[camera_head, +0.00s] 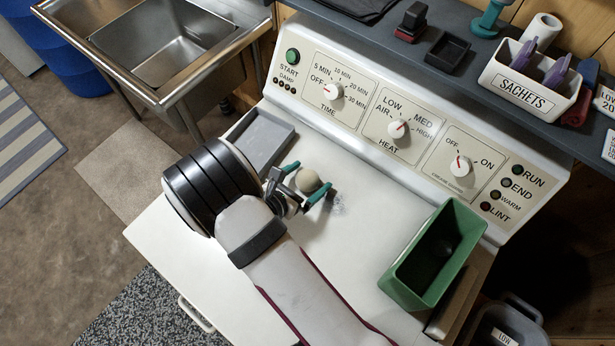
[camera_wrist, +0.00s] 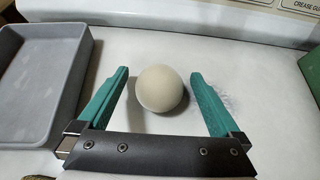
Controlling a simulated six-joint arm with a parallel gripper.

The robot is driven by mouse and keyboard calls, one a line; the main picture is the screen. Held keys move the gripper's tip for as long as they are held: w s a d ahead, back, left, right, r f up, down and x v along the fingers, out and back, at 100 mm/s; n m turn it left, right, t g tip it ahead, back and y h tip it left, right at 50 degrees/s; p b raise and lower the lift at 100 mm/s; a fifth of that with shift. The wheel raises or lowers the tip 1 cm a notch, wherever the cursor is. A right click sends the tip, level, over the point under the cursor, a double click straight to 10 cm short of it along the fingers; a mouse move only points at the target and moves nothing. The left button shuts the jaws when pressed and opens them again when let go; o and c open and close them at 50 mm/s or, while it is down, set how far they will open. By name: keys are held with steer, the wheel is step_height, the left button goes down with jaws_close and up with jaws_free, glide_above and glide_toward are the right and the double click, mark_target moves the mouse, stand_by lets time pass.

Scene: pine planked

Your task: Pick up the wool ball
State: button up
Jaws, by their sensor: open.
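The wool ball (camera_head: 307,181) is a round off-white ball on the white dryer top (camera_head: 365,215). In the wrist view the ball (camera_wrist: 159,88) sits between the green fingers of my gripper (camera_wrist: 157,95), towards their tips, with a gap on each side. In the head view my gripper (camera_head: 305,180) is low over the dryer top with its fingers spread around the ball. It is open and holds nothing.
A grey tray (camera_head: 262,139) lies left of the ball and shows close to the left finger in the wrist view (camera_wrist: 42,72). A green bin (camera_head: 405,278) stands at the right. The control panel (camera_head: 400,122) rises behind. The dryer top between ball and bin is clear.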

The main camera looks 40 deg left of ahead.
steer(key=c, duration=1.4)
steer(key=shift+r, duration=0.15)
